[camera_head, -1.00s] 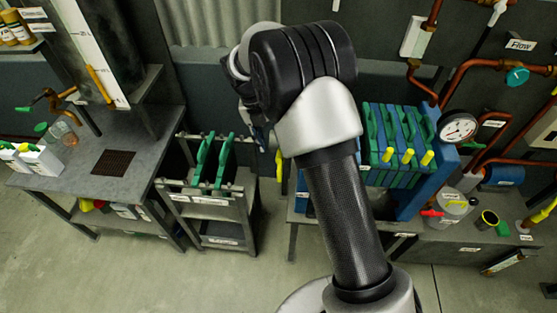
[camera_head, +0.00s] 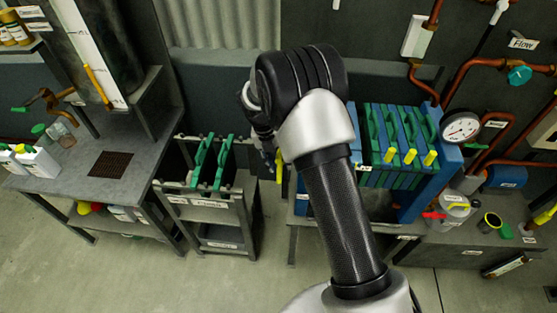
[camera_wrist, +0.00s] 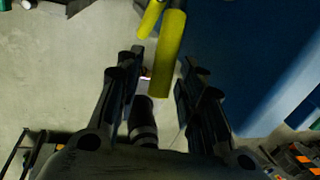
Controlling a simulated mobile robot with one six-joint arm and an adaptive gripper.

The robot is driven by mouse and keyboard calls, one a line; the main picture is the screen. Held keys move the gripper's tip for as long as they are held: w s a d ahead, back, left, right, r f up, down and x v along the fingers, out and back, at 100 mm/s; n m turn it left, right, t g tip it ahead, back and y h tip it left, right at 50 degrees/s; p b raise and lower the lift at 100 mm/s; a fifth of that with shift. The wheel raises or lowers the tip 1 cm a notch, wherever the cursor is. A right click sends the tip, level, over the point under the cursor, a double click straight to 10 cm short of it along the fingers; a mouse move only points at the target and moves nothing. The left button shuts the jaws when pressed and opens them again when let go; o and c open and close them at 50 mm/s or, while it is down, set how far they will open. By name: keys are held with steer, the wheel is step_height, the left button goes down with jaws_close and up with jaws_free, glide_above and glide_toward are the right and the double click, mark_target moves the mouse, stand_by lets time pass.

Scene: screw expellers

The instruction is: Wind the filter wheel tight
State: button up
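The filter press has a blue frame (camera_head: 447,165) and green plates (camera_head: 375,140), right of my arm. At its left end, yellow wheel handles (camera_head: 279,167) show as a thin strip beside my gripper (camera_head: 270,160); my arm hides most of the wheel. In the wrist view, two yellow bars (camera_wrist: 170,50) hang from the top. The longer one's end reaches into the gap between the fingertips of my gripper (camera_wrist: 160,92). The fingers are apart, with space on both sides of the bar. A dark ringed cylinder (camera_wrist: 142,122) shows between the fingers; I cannot tell what it belongs to.
A grey cart (camera_head: 225,205) with green-handled dark plates stands left of the press. A workbench (camera_head: 65,185) with bottles is farther left. A pressure gauge (camera_head: 460,127), copper pipes and a clear vessel (camera_head: 452,212) are at right. The floor (camera_head: 215,285) in front is clear.

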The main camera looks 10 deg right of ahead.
jaws_close()
steer(key=shift+a+f, duration=0.1)
steer(key=shift+f, duration=0.05)
stand_by(0.5)
